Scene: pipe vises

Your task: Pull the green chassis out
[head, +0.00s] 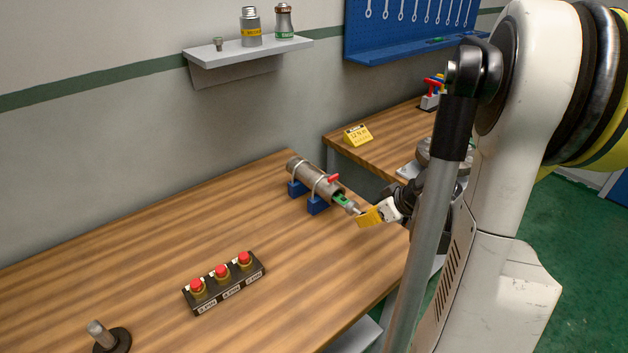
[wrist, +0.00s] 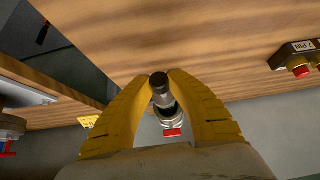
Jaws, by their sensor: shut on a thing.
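The green chassis (head: 341,200) shows partly, sticking out of the near right end of a grey metal pipe (head: 315,177). A grey rod end is in line with it, and the rest inside the pipe is hidden. My gripper (head: 360,214) has yellow fingers and is at that rod end, just outside the pipe's mouth. In the wrist view the fingers of my gripper (wrist: 163,82) are closed around the dark tip of the rod (wrist: 160,84). The pipe's red handle (wrist: 173,132) shows behind it.
The pipe rests on blue supports (head: 318,205) on the wooden table. A black block with red buttons (head: 224,280) and a round post stand (head: 108,338) are at the front left. A second table carries a yellow sign (head: 358,135). The tabletop left of the pipe is clear.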

